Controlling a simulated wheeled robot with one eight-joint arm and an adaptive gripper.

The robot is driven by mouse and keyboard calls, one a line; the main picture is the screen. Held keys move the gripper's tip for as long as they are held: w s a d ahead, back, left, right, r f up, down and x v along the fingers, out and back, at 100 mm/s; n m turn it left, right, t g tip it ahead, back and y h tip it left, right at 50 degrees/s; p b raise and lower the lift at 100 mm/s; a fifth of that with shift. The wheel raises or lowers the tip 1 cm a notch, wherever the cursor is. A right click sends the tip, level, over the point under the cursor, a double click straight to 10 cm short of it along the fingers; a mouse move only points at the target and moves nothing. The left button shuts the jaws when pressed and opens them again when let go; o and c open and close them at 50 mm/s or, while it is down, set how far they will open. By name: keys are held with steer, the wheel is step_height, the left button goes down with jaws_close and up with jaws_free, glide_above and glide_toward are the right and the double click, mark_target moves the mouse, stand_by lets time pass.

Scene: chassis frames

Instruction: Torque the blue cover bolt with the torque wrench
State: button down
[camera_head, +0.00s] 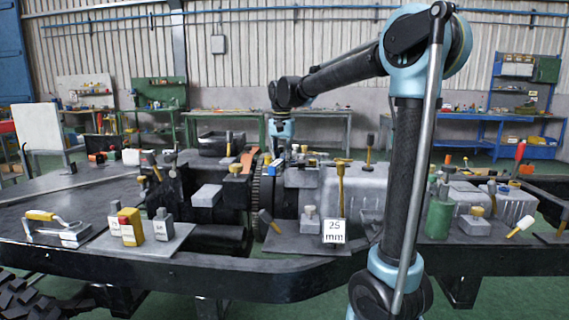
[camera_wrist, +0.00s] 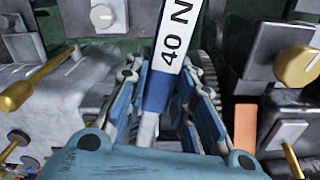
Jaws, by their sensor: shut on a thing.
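The torque wrench (camera_wrist: 158,92) is in the wrist view, with a blue section and a white label reading "40 N". My gripper (camera_wrist: 165,82) is shut on it, with a finger on each side of the shaft. The wrench runs up and out of the top of that view, so its far end is hidden. In the head view my gripper (camera_head: 281,140) is small, over the middle of the chassis beyond the large toothed wheel, and the wrench is hard to make out there. I cannot pick out the blue cover bolt with certainty.
Grey blocks with gold and grey knobs crowd both sides of my gripper. An orange strip (camera_wrist: 245,130) lies to its right. On the chassis stand a "25 mm" sign (camera_head: 334,231), a green cylinder (camera_head: 439,218), a yellow block (camera_head: 131,228) and a yellow-handled tool (camera_head: 58,229).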

steer(key=shift+w+a+m, duration=0.1)
steer(key=shift+a+m, duration=0.2)
steer(key=shift+w+a+m, duration=0.25)
steer(key=shift+a+m, duration=0.35)
steer(key=shift+a, duration=0.05)
steer(key=shift+w+a+m, duration=0.25)
steer(key=shift+a+m, duration=0.35)
steer(key=shift+a, duration=0.05)
steer(key=shift+w, duration=0.1)
steer(key=shift+a, duration=0.15)
stand_by(0.3)
steer(key=shift+s+d+n, duration=0.25)
steer(key=shift+d+n, duration=0.2)
steer(key=shift+d, duration=0.15)
steer(key=shift+s+d+n, duration=0.25)
steer(key=shift+d+n, duration=0.2)
steer(key=shift+d, duration=0.1)
steer(key=shift+r, duration=0.15)
